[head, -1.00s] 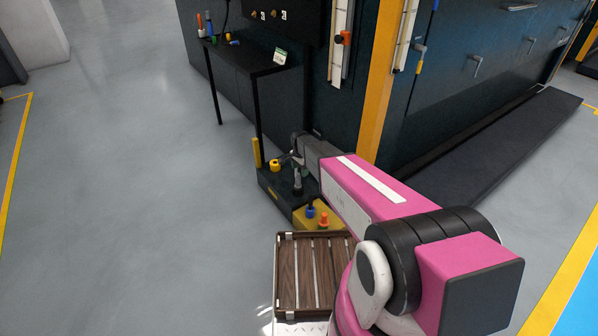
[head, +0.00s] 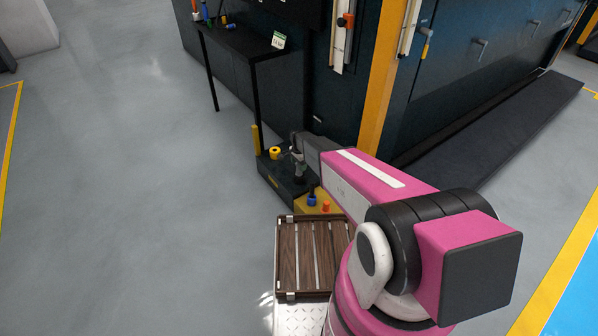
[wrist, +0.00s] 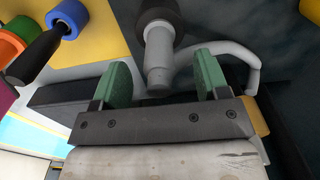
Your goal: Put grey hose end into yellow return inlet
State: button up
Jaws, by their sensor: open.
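The grey hose end (wrist: 158,60) is a pale grey cylinder under a dark collar in the wrist view. My gripper (wrist: 162,76) has its green fingers apart, one on each side of the hose end, with visible gaps. In the head view my gripper (head: 297,152) is low beside the dark cabinet, over the upright grey fitting on a black base block. The yellow return inlet (head: 275,153) appears as a yellow ring on that block, left of my gripper. I cannot tell it for certain in the wrist view.
A yellow block (head: 322,207) with a blue fitting (head: 312,200) and an orange fitting (head: 326,206) stands close in front. A slatted wooden tray (head: 302,255) is nearer. A black table (head: 240,47) stands behind. The floor at left is clear.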

notch_tip(320, 180, down, 3)
jog(key=shift+f, duration=0.2)
jog(key=c, duration=1.1)
jog(key=shift+o, duration=0.2)
jog(key=shift+r, duration=0.15)
jog(key=shift+r, duration=0.55)
jog(key=r, duration=0.3)
jog(key=shift+s+a+r, duration=0.2)
jog(key=shift+s, duration=0.2)
jog(key=s+a+r, duration=0.6)
jog(key=s+a, duration=0.1)
jog(key=s, duration=0.1)
jog(key=shift+r, duration=0.15)
jog(key=shift+s+r, duration=0.1)
jog(key=shift+r, duration=0.05)
